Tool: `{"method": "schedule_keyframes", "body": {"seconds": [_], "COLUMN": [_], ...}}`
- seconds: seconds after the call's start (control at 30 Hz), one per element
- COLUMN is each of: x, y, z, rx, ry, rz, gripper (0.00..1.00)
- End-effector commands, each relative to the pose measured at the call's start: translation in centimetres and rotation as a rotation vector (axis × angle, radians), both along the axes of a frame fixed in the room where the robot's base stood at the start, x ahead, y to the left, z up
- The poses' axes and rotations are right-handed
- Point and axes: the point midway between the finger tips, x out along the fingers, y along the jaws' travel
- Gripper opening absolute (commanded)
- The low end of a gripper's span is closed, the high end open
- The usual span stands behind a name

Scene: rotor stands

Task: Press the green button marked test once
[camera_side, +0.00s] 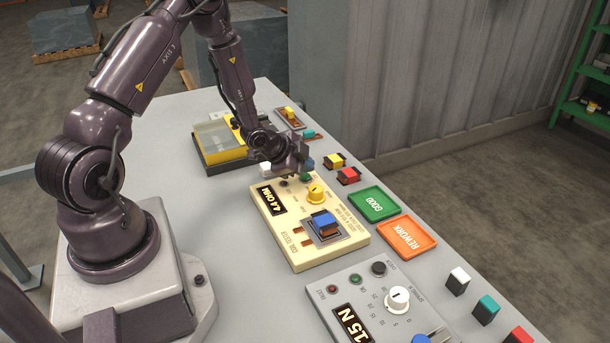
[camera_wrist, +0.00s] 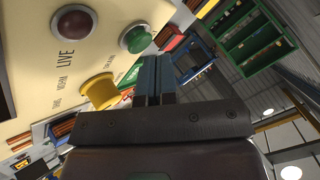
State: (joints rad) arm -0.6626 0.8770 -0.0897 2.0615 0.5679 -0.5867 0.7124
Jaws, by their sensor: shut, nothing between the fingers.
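In the side view my gripper (camera_side: 304,168) is over the tester's far end and largely hides the button.
A green GOOD tray (camera_side: 391,211) and an orange REWORK tray (camera_side: 432,246) lie right of the tester. A grey tester (camera_side: 335,273) with a white knob stands in front. A yellow-and-black box (camera_side: 205,158) is behind. Small coloured blocks line the right side of the table.

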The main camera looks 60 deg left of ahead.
Motion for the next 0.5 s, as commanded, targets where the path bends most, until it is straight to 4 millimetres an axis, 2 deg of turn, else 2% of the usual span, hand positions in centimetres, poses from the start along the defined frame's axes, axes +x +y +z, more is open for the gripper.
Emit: {"method": "schedule_keyframes", "body": {"seconds": [0.5], "x": [0.05], "y": [0.03], "z": [1.21], "rx": [0.002], "ry": [-0.003], "rz": [-0.001], "gripper": [0.00]}}
